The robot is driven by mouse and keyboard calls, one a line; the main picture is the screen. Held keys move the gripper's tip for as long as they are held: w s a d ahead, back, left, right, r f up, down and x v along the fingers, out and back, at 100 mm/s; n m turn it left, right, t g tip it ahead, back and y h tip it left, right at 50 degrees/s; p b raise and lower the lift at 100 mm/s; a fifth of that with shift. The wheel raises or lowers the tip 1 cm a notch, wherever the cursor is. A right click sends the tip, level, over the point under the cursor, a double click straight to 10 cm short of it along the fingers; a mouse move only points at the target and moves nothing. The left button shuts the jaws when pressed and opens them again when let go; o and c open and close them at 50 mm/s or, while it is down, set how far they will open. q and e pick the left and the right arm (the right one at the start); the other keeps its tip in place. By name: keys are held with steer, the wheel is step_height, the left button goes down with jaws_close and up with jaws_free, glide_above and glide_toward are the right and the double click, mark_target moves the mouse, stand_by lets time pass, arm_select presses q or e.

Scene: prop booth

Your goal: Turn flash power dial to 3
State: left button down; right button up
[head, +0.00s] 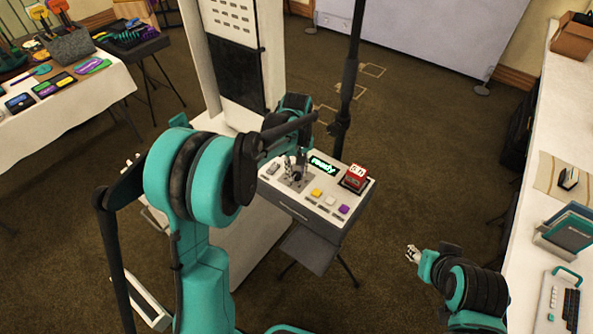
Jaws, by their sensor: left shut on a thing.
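The control box (315,222) stands on a small stand in the middle of the head view. It has a lit display (322,165) reading "ready", a red counter block (354,177) and yellow, white and purple buttons. My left gripper (296,176) reaches down onto the grey plate at the box's left part. It is shut on the flash power dial (297,178), a small dark knob. The gripper hides most of the dial, and its setting cannot be read. My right gripper (412,254) is over the floor, right of the box, apart from everything; its fingers are too small to judge.
A dark pole (347,85) stands close behind the box. A white table (541,165) on the right holds a keyboard-like device (563,302) and a teal-edged holder (570,232). A prop table (60,110) is at the far left. The floor right of the box is clear.

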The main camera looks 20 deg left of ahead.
mark_target(296, 176)
arm_select(q)
steer(key=c, duration=1.3)
jaws_free()
steer(key=shift+o, duration=0.2)
step_height(296, 176, up, 12)
steer(key=s+f+m+t+b, duration=0.3)
steer(key=s+f, duration=0.1)
steer(key=s, duration=0.6)
steer(key=s+f+m+t+b, duration=0.3)
steer(key=s+f+m+t, duration=0.1)
steer(key=s, duration=0.7)
steer(key=shift+s+d+f, duration=0.25)
steer(key=shift+d+f, duration=0.2)
steer(key=shift+f, duration=0.2)
